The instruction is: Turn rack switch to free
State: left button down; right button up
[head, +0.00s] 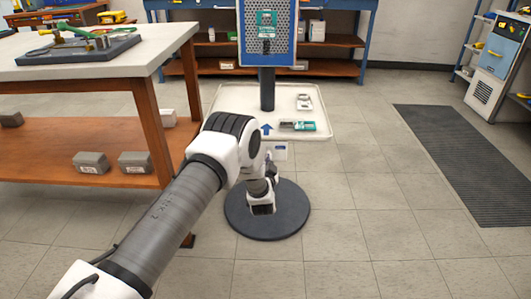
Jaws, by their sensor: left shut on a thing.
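A blue-framed perforated panel (284,36) stands upright on a dark pole (267,90) at the top middle. It bears a teal plate (266,18) with a small black part (266,46) below; I cannot read any switch position. My left gripper (262,209) is low in front of the pole, above the round dark base (292,222), well below the panel. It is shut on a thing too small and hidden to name. My left arm covers part of the stand. My right gripper is not in view.
A white tray (232,101) on the stand holds a teal device (298,126) and a pale device (304,102). A workbench (150,47) stands left, close to my arm. Shelving is at the back. The floor and dark mat (455,160) on the right are clear.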

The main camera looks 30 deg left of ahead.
pick_arm(q)
jog(key=shift+m+p, duration=0.5)
jog(key=shift+m, duration=0.5)
jog(key=shift+f, duration=0.1)
jog(key=c, duration=1.2)
grip_release()
jog(key=v, duration=1.2)
jog(key=shift+s, duration=0.1)
jog(key=shift+a, duration=0.1)
